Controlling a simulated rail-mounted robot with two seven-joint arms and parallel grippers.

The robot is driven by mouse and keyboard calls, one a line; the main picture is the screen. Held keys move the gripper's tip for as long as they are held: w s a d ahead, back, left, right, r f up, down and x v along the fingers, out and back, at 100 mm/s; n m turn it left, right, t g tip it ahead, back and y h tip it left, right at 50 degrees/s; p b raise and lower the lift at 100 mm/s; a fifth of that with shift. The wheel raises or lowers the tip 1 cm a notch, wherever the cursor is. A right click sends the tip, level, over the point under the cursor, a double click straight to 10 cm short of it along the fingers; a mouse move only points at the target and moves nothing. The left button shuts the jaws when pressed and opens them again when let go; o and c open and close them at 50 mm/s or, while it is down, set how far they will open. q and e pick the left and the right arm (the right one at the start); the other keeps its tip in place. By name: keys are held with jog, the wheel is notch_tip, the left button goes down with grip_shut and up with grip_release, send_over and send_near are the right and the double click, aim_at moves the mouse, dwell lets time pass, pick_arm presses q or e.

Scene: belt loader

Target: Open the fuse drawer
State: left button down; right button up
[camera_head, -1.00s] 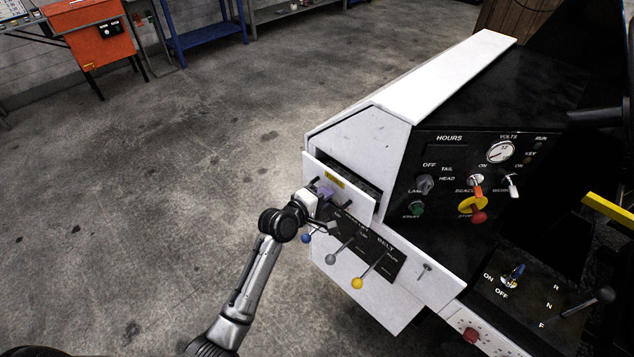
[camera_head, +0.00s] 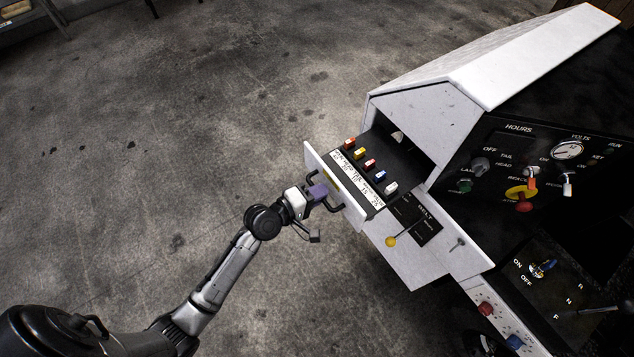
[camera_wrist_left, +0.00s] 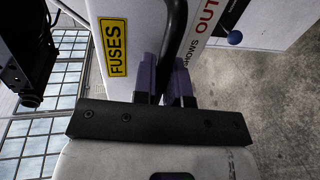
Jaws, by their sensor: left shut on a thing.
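The fuse drawer (camera_head: 348,190) stands pulled well out of the white console in the head view. Several coloured fuses (camera_head: 370,166) sit in a row on its black top, beside a white label strip. Its white front carries a black handle (camera_head: 333,207). The front also shows in the left wrist view with a yellow FUSES label (camera_wrist_left: 114,47). My left gripper (camera_head: 320,191) is shut on the handle, and its purple fingers flank the black bar in the left wrist view (camera_wrist_left: 166,82). My right gripper is not in view.
The console's black panel (camera_head: 540,165) with a gauge, knobs and switches is to the right. A yellow-knobbed lever (camera_head: 391,241) stands just below the drawer. The concrete floor (camera_head: 180,130) left of the drawer is clear.

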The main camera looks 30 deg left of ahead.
pick_arm(q)
jog(key=shift+s+a, duration=0.1)
jog(key=shift+s, duration=0.1)
jog(key=c, duration=1.2)
grip_release()
jog(key=shift+s, duration=0.1)
jog(key=shift+v, duration=6.8)
